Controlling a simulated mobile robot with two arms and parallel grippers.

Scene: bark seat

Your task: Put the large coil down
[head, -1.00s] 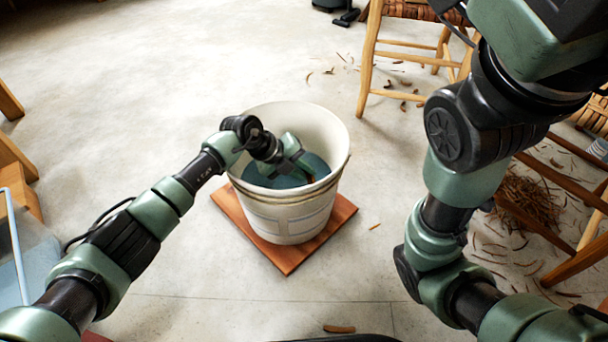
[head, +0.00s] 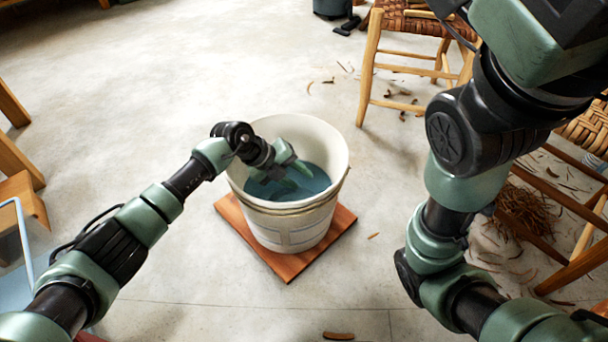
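A white bucket (head: 290,232) holds blue-green water (head: 318,178) and stands upright on a square reddish-brown board. My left gripper (head: 282,187) reaches down inside the bucket, at the water. Its fingertips are hard to make out against the water, so whether it is open or shut does not show. I cannot make out a large coil in the gripper or in the water. My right arm rises along the right side, and its gripper is outside the picture.
The reddish-brown board (head: 283,265) lies on the pale floor. A wooden chair with a woven seat (head: 412,22) stands at the back right. A heap of brown strips (head: 525,210) and scattered scraps lie at right. Floor left of the bucket is clear.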

